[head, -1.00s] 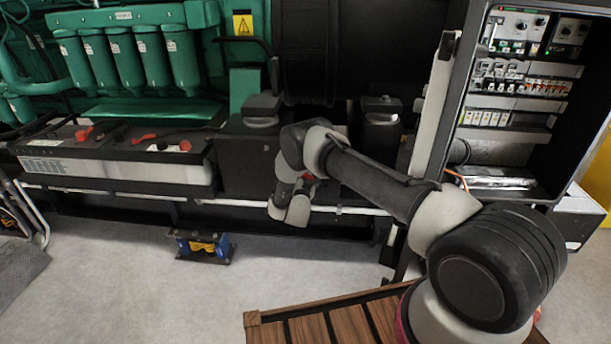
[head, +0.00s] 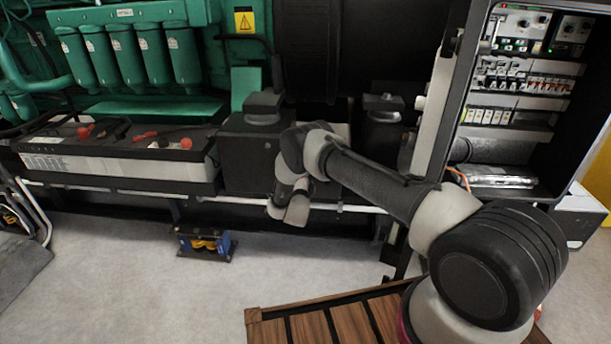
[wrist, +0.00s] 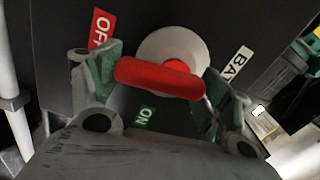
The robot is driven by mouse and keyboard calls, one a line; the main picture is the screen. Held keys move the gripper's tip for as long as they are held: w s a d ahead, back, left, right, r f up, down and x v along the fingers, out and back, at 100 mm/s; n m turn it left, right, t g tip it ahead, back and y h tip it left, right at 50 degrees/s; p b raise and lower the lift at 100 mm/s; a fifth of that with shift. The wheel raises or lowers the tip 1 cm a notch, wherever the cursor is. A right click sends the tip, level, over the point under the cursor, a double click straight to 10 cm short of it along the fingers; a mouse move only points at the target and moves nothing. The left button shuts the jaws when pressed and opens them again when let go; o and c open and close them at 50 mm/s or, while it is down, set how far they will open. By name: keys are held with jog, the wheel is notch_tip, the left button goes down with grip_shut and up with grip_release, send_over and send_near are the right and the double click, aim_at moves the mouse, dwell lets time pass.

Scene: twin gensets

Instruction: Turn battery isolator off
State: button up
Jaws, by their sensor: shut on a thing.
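The battery isolator's red handle (wrist: 160,78) shows in the wrist view, in front of a pale round base (wrist: 172,48) on a dark box. A red OFF label (wrist: 101,27) is at the upper left of the handle and a green ON label (wrist: 146,115) is below it. The handle lies crosswise, slightly tilted. My gripper (wrist: 160,82) is shut on the handle, with one finger at each end. In the head view my arm hides the handle and my fingertips; the dark box (head: 247,160) shows behind the wrist.
A battery (head: 120,168) with red terminal caps stands at left under the green engine (head: 150,50). An open electrical cabinet (head: 505,150) is at right. A small blue and yellow device (head: 205,244) sits on the floor. A wooden slatted top (head: 330,325) is in front.

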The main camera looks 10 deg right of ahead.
jog(key=shift+f+m, duration=0.1)
jog(key=shift+m, duration=0.8)
jog(key=shift+c, duration=0.2)
jog(key=o, duration=1)
jog(key=shift+a, duration=0.1)
jog(key=shift+o, duration=0.2)
jog(key=v, duration=1.2)
